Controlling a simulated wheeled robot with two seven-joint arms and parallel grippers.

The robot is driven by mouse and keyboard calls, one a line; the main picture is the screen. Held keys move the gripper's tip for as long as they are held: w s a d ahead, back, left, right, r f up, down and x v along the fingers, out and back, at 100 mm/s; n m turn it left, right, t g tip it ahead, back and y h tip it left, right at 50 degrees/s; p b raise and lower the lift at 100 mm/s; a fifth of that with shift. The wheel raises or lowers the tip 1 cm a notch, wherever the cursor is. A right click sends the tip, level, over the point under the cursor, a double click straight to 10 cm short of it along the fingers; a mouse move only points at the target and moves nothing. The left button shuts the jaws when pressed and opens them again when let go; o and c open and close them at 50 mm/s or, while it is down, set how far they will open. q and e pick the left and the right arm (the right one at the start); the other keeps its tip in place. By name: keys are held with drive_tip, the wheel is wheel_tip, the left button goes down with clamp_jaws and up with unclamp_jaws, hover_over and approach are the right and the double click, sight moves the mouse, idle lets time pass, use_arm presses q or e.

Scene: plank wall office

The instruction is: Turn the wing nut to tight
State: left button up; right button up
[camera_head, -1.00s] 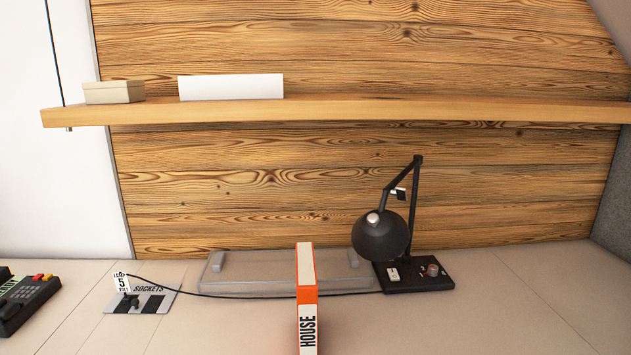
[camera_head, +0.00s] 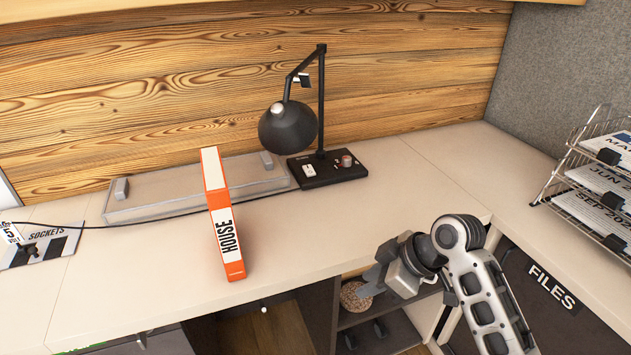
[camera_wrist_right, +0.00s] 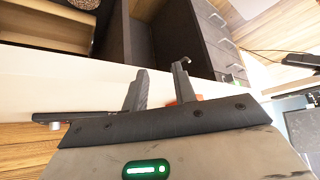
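A black desk lamp (camera_head: 288,126) stands on a dark base (camera_head: 327,171) at the back of the desk. A small dark fitting (camera_head: 303,79) shows at its arm joint; I cannot tell if it is a wing nut. The base carries a white switch and a reddish-grey round knob (camera_head: 347,160). My right gripper (camera_head: 371,283) is low at the desk's front edge, right of and well apart from the lamp. In the right wrist view its two fingers (camera_wrist_right: 160,88) are spread with nothing between them. My left gripper is not in view.
A wire file rack (camera_head: 590,175) is at right. The desk right of the lamp is clear.

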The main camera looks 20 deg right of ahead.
drive_tip(key=w+d+r+n+t+y, duration=0.35)
drive_tip(key=w+r, duration=0.55)
drive_tip(key=r, duration=0.4)
drive_tip(key=n+t+y, duration=0.2)
drive_tip(key=n+y, duration=0.4)
drive_tip(key=y, duration=0.1)
approach(305, 80)
use_arm(q)
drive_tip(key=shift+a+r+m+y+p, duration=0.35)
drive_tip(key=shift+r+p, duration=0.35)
drive_tip(key=shift+p, duration=1.35)
use_arm(e)
drive_tip(key=shift+g+h, duration=0.25)
drive_tip(key=shift+w+x, duration=0.15)
drive_tip(key=shift+x, duration=1.95)
drive_tip(key=shift+w+x, duration=0.15)
drive_tip(key=shift+x, duration=1.9)
drive_tip(key=shift+d+r, duration=0.1)
drive_tip(key=shift+d, duration=0.1)
clamp_jaws()
